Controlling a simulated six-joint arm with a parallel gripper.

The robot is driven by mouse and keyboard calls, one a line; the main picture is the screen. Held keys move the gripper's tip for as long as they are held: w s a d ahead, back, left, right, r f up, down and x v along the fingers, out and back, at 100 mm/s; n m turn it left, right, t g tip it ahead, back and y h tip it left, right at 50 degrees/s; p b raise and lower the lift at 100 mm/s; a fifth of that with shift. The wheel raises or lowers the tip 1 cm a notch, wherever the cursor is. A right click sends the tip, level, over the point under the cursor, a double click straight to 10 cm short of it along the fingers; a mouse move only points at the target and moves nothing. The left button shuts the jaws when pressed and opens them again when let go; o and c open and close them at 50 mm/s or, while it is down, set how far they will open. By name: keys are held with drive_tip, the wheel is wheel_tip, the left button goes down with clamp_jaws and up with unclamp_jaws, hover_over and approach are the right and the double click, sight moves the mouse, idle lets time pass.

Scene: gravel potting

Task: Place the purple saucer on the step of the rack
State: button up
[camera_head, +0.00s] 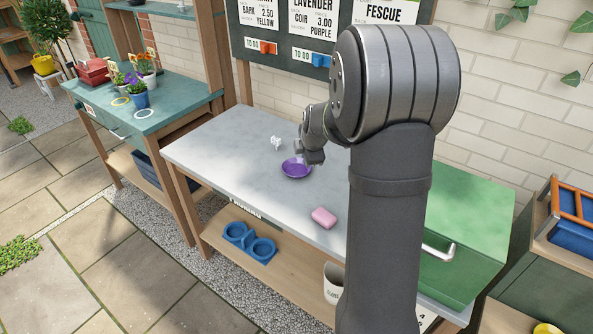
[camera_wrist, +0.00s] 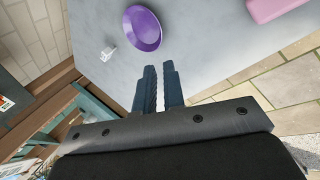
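The purple saucer (camera_head: 296,168) lies flat on the grey tabletop (camera_head: 220,150), and it also shows in the wrist view (camera_wrist: 143,28). My gripper (camera_head: 312,158) is beside the saucer, on its right in the head view. In the wrist view my two dark fingers (camera_wrist: 161,84) point toward the saucer with a narrow gap between them and nothing in it. The fingers look apart from the saucer. I cannot identify a rack with a step for certain in either view.
A small white object (camera_head: 277,142) lies near the saucer. A pink block (camera_head: 324,217) lies near the table's front edge. A green cabinet (camera_head: 455,235) stands at right. A blue two-ring holder (camera_head: 249,241) is on the lower shelf. Flowerpots stand on the teal table (camera_head: 165,112) at left.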

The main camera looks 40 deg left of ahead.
hover_over(301, 176)
drive_tip(key=s+d, duration=0.2)
drive_tip(key=f, duration=1)
drive_tip(key=shift+s, duration=0.2)
drive_tip(key=shift+x, duration=2.7)
drive_tip(key=shift+w+d, duration=0.15)
clamp_jaws()
drive_tip(key=shift+r, duration=0.1)
